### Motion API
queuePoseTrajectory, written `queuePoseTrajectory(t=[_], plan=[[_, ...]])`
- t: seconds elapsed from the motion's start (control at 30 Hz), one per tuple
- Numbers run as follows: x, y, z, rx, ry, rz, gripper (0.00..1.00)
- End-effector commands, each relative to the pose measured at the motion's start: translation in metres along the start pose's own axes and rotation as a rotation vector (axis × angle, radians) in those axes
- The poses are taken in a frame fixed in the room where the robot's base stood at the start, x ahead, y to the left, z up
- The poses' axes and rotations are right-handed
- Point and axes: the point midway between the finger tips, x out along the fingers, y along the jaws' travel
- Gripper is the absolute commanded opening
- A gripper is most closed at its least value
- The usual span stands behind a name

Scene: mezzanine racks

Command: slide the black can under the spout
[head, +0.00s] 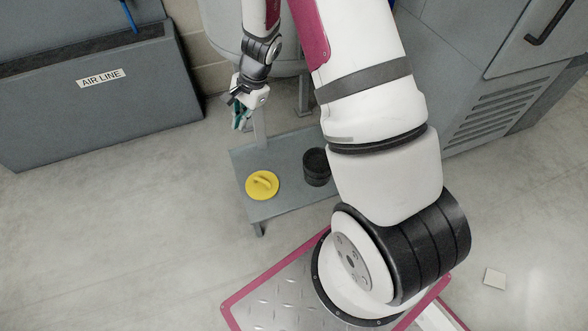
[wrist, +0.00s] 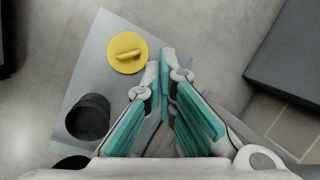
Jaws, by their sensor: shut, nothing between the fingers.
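The black can (head: 317,167) stands upright on a low grey stand (head: 290,150), partly beside my arm in the head view. It also shows in the wrist view (wrist: 88,117), left of my fingers. My gripper (head: 238,122) is above the far left edge of the stand, apart from the can. In the wrist view my gripper (wrist: 160,66) has its teal-padded fingers together at the tips with nothing between them. I cannot make out the spout for certain; my arm covers part of the pale tank (head: 222,28) behind the stand.
A yellow round piece with a handle (head: 262,185) lies on the stand left of the can. A grey bin marked AIR LINE (head: 100,105) is at left, a grey cabinet (head: 460,60) at right. A dark round shape (wrist: 72,162) is cut off below the can.

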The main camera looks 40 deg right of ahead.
Motion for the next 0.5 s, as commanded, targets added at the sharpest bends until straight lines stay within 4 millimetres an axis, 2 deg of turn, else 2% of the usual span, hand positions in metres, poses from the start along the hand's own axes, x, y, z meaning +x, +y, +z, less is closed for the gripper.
queuePoseTrajectory(t=[0.03, 0.1, 0.3, 0.4, 0.5], plan=[[0.023, 0.009, -0.016, 0.059, 0.019, 0.019, 0.00], [0.051, 0.022, -0.037, 0.139, 0.054, 0.038, 0.00], [0.124, 0.076, -0.091, 0.351, 0.167, 0.106, 0.00], [0.151, 0.103, -0.108, 0.429, 0.217, 0.137, 0.00], [0.168, 0.123, -0.120, 0.480, 0.254, 0.159, 0.00]])
